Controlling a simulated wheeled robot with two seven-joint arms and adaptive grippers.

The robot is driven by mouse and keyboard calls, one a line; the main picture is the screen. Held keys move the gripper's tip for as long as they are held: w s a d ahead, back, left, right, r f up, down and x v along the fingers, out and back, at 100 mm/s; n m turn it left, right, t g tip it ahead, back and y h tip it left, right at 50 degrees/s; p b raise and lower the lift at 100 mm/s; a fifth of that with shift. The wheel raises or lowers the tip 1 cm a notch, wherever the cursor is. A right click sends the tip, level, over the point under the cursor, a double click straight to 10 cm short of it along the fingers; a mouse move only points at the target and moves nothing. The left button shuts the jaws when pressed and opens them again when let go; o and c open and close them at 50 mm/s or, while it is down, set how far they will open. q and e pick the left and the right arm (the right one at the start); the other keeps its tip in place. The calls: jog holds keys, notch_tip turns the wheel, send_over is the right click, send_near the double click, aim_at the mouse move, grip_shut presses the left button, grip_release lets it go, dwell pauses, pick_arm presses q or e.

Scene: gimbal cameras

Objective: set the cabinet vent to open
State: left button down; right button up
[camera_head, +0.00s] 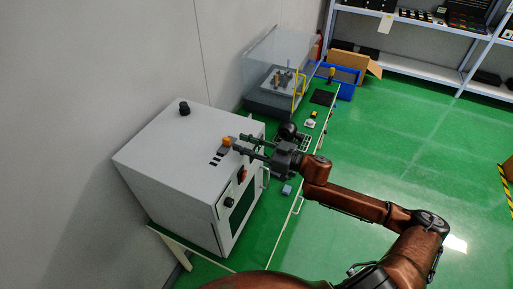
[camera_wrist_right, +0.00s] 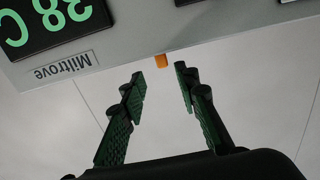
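The grey cabinet (camera_head: 175,165) stands on a green-topped bench against the wall. An orange tab (camera_head: 227,141) sits on its top near the front edge, beside several small black slots (camera_head: 217,157) that may be the vent. My right gripper (camera_head: 238,144) reaches in from the right with its fingers open around the tab's side. In the right wrist view the open fingers (camera_wrist_right: 158,75) point toward the orange tab (camera_wrist_right: 161,61), which lies beyond the tips, between them. I cannot tell whether they touch it. The vent's setting is unclear. My left gripper is not in view.
A black knob (camera_head: 184,108) stands on the cabinet's back corner. The front door carries a dark window and a knob (camera_head: 229,202). A clear enclosure (camera_head: 278,70) and a blue bin (camera_head: 345,82) are farther back. The green floor at right is open.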

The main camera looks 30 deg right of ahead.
jog(key=v, duration=0.5)
jog(key=shift+d, duration=0.1)
dwell(0.4)
